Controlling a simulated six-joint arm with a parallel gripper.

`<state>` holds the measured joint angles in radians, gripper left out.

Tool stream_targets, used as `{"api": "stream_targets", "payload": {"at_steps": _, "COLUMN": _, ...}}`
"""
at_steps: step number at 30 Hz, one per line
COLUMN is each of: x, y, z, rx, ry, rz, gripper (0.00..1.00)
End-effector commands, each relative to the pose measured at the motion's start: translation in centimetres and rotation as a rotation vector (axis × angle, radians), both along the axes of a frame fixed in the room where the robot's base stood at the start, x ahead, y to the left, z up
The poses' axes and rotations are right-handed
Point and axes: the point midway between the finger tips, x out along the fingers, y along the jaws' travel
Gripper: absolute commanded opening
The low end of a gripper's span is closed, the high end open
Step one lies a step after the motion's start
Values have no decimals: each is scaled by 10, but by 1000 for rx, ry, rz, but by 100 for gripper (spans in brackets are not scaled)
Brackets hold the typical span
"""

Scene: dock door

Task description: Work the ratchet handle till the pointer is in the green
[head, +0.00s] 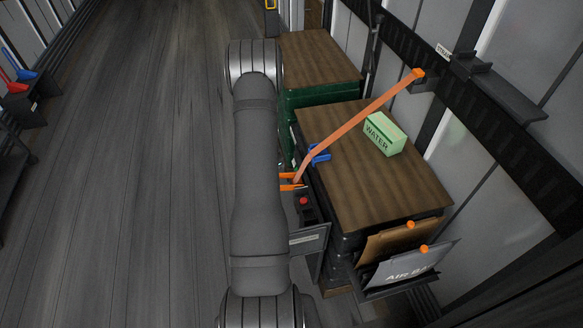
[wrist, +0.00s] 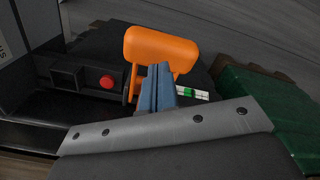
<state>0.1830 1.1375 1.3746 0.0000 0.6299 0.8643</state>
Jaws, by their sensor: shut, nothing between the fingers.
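The orange ratchet handle (wrist: 160,45) is a broad loop at the top middle of the wrist view. In the head view, orange parts of the ratchet (head: 289,187) show just right of my arm. My gripper (wrist: 161,69) is shut and empty, its blue-grey fingers overlapping the handle's lower part in the picture; whether they touch it I cannot tell. A small white gauge strip with a green band (wrist: 189,92) lies right of the fingers, partly covered; I cannot make out its pointer. In the head view my gripper is hidden behind my arm.
An orange strap (head: 360,117) runs from the wall to the ratchet over a wood-topped crate (head: 410,190) bearing a green WATER box (head: 384,134). A blue piece (head: 319,154) sits at the crate edge. A red button (wrist: 107,82) is left of the handle.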

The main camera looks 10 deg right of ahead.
Motion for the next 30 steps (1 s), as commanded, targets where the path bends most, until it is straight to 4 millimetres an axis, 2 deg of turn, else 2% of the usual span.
{"api": "stream_targets", "payload": {"at_steps": 15, "x": 0, "y": 0, "z": 46, "rx": 0, "ry": -1, "rz": 0, "gripper": 0}}
{"api": "stream_targets", "payload": {"at_steps": 25, "x": 0, "y": 0, "z": 48, "rx": 0, "ry": 0, "rz": 0, "gripper": 0}}
{"api": "stream_targets", "payload": {"at_steps": 30, "x": -1, "y": 0, "z": 35, "rx": 0, "ry": 2, "rz": 0, "gripper": 0}}
